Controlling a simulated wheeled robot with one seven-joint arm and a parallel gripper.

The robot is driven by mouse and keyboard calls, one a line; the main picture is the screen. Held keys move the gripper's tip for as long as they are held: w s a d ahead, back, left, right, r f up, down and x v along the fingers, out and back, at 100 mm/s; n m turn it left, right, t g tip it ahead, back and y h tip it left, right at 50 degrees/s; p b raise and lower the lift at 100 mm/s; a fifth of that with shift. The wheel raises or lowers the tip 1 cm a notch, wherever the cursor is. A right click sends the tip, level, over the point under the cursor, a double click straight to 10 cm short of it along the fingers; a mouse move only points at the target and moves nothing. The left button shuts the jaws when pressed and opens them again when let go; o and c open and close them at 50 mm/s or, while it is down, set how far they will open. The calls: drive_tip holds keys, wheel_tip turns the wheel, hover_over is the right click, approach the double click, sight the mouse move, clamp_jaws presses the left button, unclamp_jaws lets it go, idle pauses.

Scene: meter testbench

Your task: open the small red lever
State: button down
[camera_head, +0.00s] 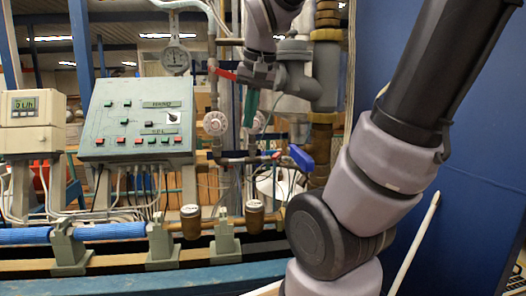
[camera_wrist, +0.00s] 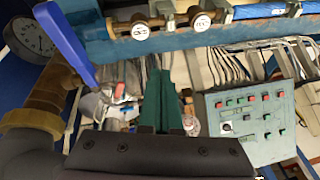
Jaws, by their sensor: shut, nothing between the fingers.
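A small red lever (camera_head: 277,155) sits on the horizontal pipe left of a blue valve handle (camera_head: 302,158). A longer red handle (camera_head: 223,73) sticks out left beside my wrist, higher up. I cannot tell for certain which of these two the task means. My gripper (camera_head: 249,122) points down with green fingers, above and a little left of the lower red lever and apart from it. In the wrist view my gripper (camera_wrist: 160,75) shows its green fingers together and empty.
The blue handle (camera_wrist: 66,45) and a brass pipe fitting (camera_wrist: 35,112) are at the left in the wrist view. The green control panel (camera_head: 138,118), a round gauge (camera_head: 175,59) and white round dials (camera_head: 215,123) stand left of my gripper. A blue wall (camera_head: 450,170) is at the right.

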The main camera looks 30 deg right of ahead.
sight(277, 155)
drive_tip(key=w+d+f+m+g+h, duration=0.2)
drive_tip(key=w+f+m+g+h, duration=0.15)
drive_tip(key=w, duration=0.65)
drive_tip(key=w+d+f+m+g+h, duration=0.1)
drive_tip(key=w+f+m+g+h, duration=0.2)
drive_tip(key=w, duration=0.6)
drive_tip(key=s+d+f+n+t+h, duration=0.1)
drive_tip(key=s+d+f, duration=0.2)
drive_tip(key=d+f, duration=0.4)
drive_tip(key=shift+s+d+f, duration=0.15)
drive_tip(key=shift+s+d, duration=0.05)
drive_tip(key=shift+d, duration=0.7)
drive_tip(key=shift+n, duration=0.25)
